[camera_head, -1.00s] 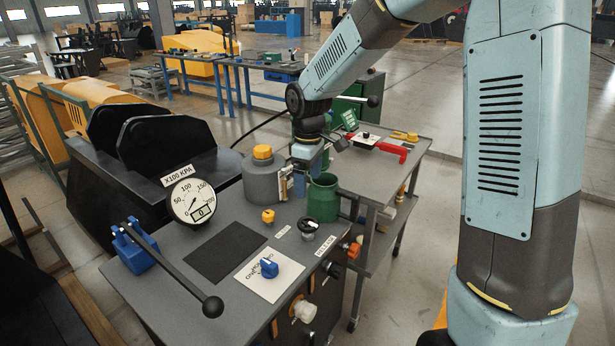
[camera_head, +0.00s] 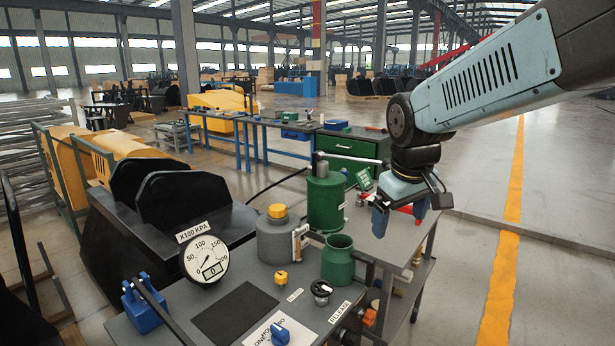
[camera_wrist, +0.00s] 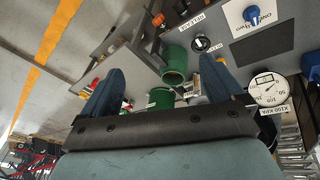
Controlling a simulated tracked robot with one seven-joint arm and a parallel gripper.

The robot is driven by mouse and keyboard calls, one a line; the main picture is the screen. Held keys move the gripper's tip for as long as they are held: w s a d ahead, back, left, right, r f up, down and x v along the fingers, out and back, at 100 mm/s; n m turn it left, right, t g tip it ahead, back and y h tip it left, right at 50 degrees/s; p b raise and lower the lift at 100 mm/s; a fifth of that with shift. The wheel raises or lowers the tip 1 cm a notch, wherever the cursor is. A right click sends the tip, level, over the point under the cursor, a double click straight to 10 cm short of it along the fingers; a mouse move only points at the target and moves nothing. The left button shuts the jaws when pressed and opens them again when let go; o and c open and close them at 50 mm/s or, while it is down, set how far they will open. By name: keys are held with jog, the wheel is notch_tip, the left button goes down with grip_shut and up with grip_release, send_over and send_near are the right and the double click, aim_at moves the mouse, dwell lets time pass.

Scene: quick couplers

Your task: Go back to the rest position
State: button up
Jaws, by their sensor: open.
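My gripper (camera_head: 400,216) hangs above the side table to the right of the bench, fingers pointing down, open and empty. In the wrist view its two blue fingers (camera_wrist: 160,88) stand wide apart, with nothing held between them. A green open-topped cup (camera_head: 337,258) stands on the bench, left of and below the gripper; it also shows in the wrist view (camera_wrist: 174,64). A taller green cylinder (camera_head: 326,203) stands behind the cup, left of the gripper. The rest position itself is not marked in the views.
A grey canister with a yellow cap (camera_head: 278,239) stands left of the cup. A round gauge (camera_head: 205,259) reads 0. A blue-based lever (camera_head: 142,298), a black knob (camera_head: 321,291) and a blue knob (camera_head: 280,333) are on the bench. Open floor (camera_head: 480,170) lies to the right.

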jog(key=s+d+r+m+t, duration=0.2)
jog(key=s+d+m, duration=0.3)
jog(key=s, duration=0.6)
jog(key=shift+s+d+r+y, duration=0.2)
jog(key=shift+s+d+y, duration=0.05)
jog(key=shift+d+y, duration=0.1)
